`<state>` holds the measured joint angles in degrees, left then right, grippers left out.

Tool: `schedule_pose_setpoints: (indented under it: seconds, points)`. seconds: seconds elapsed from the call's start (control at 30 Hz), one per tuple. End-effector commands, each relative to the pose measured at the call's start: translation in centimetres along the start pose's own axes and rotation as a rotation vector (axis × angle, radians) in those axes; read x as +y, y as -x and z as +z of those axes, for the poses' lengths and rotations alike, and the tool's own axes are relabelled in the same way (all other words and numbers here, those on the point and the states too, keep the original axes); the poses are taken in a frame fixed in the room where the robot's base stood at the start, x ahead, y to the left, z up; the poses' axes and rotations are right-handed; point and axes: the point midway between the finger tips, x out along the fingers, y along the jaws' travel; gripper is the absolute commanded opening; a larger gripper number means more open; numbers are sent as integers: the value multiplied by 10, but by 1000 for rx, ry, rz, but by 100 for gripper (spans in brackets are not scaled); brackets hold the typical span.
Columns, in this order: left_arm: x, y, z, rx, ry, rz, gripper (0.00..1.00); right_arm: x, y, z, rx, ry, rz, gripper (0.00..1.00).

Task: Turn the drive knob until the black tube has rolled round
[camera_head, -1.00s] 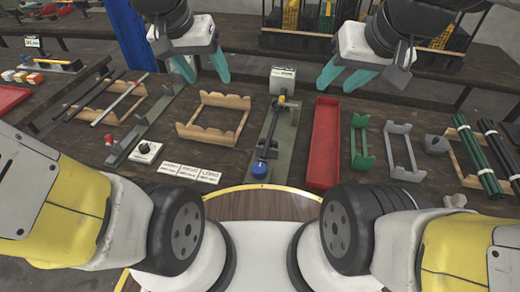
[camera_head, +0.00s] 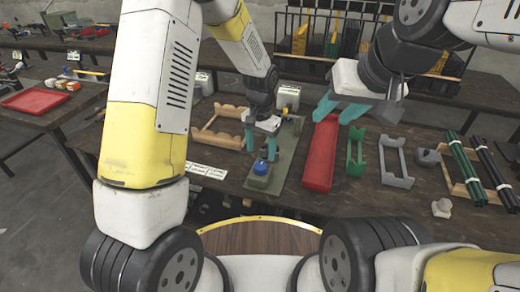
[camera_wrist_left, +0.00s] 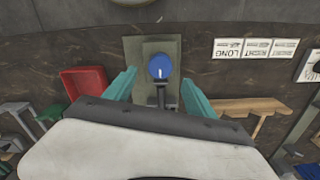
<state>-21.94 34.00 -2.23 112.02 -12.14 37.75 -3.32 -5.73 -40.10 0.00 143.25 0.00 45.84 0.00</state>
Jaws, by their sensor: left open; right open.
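The blue knob (camera_head: 261,168) sits at the near end of a grey-green press plate (camera_head: 286,158). In the left wrist view the blue knob (camera_wrist_left: 160,67) shows between my spread fingers, apart from both. My left gripper (camera_head: 261,147) is open, pointing down just beyond and over the knob; nothing is held. The tube on this press is hidden behind my left gripper and arm. Black tubes (camera_head: 495,172) lie on a rack at the far right. My right gripper (camera_head: 338,112) is open and empty above the red tray (camera_head: 321,160).
A wooden cradle (camera_head: 216,127) stands left of the press, near label cards (camera_head: 206,171). Green (camera_head: 355,152) and grey (camera_head: 396,160) cradles stand right of the red tray. Green tubes (camera_head: 465,168) lie beside the black ones. My left arm hides part of the bench's left.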

Motion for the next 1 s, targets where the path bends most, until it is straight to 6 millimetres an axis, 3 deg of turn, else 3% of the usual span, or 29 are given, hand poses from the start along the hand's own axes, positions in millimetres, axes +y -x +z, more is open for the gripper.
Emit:
schedule_pose_setpoints:
  seconds: [0.33, 0.73, 1.0]
  points:
    - [0, -54, 2, -4, 1, 1, 64, 0, 0, 0, 0, 0, 0, 41]
    - [0, -63, 1, -1, 2, 1, 64, 0, 0, 0, 0, 0, 0, 41]
    - [0, -63, 1, -1, 2, 1, 13, 0, 0, 0, 0, 0, 0, 41]
